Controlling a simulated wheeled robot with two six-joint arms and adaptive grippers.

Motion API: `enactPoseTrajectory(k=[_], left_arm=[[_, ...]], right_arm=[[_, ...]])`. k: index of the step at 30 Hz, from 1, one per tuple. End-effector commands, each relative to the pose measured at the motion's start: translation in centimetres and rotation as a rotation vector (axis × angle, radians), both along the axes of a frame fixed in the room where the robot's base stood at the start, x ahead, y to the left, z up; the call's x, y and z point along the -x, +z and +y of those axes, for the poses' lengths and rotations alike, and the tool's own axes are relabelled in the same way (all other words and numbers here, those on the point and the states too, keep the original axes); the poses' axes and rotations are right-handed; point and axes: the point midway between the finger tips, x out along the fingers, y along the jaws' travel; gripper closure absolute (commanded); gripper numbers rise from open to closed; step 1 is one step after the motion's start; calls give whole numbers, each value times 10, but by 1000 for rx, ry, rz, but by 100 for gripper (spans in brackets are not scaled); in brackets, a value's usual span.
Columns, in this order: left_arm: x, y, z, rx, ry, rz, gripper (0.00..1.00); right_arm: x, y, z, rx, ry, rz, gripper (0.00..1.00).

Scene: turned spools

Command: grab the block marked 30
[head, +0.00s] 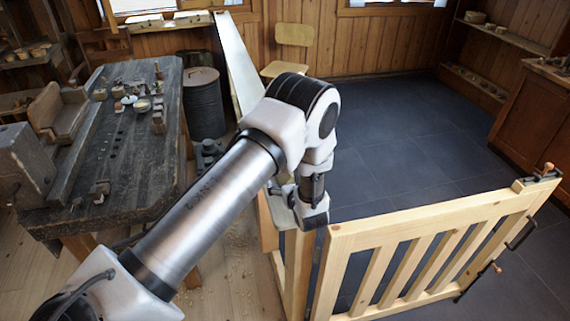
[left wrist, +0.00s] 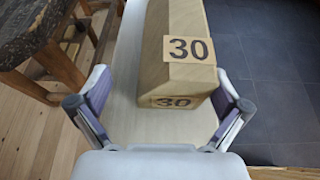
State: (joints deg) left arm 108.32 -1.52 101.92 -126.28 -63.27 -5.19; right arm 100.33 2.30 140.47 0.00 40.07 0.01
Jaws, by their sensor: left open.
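The block marked 30 (left wrist: 180,75) is a pale wooden block with chamfered edges, seen in the left wrist view. It bears the label 30 on its top and again on its near end. It lies on a long pale board (left wrist: 128,115). My left gripper (left wrist: 163,92) is open, with one finger on each side of the block's near end. Whether a finger touches the block I cannot tell. In the head view my left gripper (head: 308,212) is over the near end of the board (head: 237,65), and my arm hides the block. My right gripper is not in view.
A wooden railing gate (head: 430,245) stands close to the right of my left gripper. A dark workbench (head: 120,150) with small items stands at the left. A dark barrel (head: 204,105) and a chair (head: 290,50) are behind. The dark tiled floor at the right is clear.

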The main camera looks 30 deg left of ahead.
Motion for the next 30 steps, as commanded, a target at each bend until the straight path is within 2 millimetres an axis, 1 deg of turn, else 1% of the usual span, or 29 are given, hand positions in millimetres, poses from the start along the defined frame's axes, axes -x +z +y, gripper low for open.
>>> enactPoseTrajectory(k=[1, 3, 8, 9, 11, 12, 14, 15, 25, 28, 30], left_arm=[[-3, -1, 4, 0, 2, 1, 0], [-5, -4, 6, -1, 0, 2, 0], [-5, -5, 6, -1, -1, 1, 0], [-5, -5, 6, -1, -1, 1, 14], [-5, -5, 6, 0, -1, 2, 36], [-5, -5, 6, 0, -1, 2, 50], [-5, -5, 6, 0, 0, 1, 71], [-5, -5, 6, -1, 0, 1, 78], [-5, -3, 6, 0, 0, 1, 78], [-6, 6, 6, 1, 0, -2, 78], [-5, 17, 6, 1, 0, -3, 78]], right_arm=[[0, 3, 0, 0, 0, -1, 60], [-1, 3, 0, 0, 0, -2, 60], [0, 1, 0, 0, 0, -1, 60], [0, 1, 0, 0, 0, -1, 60], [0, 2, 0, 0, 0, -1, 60], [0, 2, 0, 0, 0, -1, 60], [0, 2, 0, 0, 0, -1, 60], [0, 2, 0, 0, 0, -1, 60], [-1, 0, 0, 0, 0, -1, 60], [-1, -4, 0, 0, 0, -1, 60], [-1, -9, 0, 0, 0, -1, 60]])
